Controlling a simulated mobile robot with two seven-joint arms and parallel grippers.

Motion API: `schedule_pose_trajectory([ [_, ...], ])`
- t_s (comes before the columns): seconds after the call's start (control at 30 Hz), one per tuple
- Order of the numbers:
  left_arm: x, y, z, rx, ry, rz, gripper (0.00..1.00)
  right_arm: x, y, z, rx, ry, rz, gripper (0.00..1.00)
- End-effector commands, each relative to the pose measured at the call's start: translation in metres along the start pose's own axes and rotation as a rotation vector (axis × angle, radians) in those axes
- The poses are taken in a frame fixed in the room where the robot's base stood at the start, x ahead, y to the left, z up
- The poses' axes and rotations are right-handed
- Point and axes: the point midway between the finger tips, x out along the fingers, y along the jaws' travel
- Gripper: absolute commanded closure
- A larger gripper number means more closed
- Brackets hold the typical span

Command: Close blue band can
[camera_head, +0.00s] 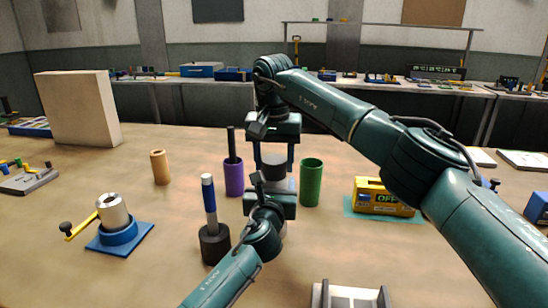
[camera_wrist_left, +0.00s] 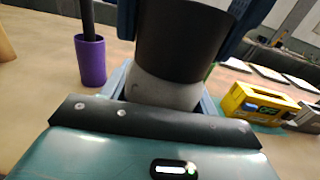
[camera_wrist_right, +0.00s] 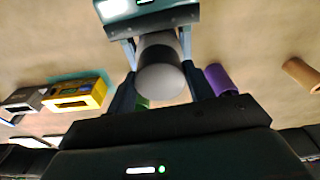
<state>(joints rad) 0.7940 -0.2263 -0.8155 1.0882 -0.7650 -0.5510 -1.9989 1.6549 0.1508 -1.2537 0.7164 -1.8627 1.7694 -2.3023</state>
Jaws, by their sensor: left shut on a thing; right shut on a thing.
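A cylinder (camera_head: 273,153) with light grey ends and a dark middle stands between my two grippers, above the table. I cannot make out a blue band on it. My right gripper (camera_head: 273,160) points down and is shut on its upper grey end, which the right wrist view shows as a round grey face (camera_wrist_right: 160,82). My left gripper (camera_head: 276,190) comes from below and is shut on its lower grey end (camera_wrist_left: 163,90); the dark part (camera_wrist_left: 185,40) rises above that. The fingers hide much of the sides, and I cannot see whether there is a seam or gap.
A silver cylinder (camera_head: 113,211) sits in a blue stand with a yellow lever at left. A black holder (camera_head: 214,245) with a blue-topped stick, purple cup (camera_head: 234,180), green cup (camera_head: 311,184), tan cup (camera_head: 160,168) and yellow OFF box (camera_head: 380,197) stand around the arms.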

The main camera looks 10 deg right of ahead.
Motion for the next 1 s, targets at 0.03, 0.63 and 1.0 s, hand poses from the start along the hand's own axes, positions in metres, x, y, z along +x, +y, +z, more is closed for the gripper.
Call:
schedule_pose_trajectory([
  [0.03,0.0,0.0,0.0,0.0,0.001,0.0,0.82,0.001,0.0,0.0,0.0,0.0,0.0,0.46],
  [0.63,0.0,0.0,0.0,0.0,0.001,0.0,0.82,-0.005,0.0,0.0,0.0,0.002,-0.001,0.22],
  [1.0,0.0,0.0,0.0,0.0,0.001,0.0,0.82,-0.076,-0.001,0.0,0.003,0.005,-0.002,0.22],
])
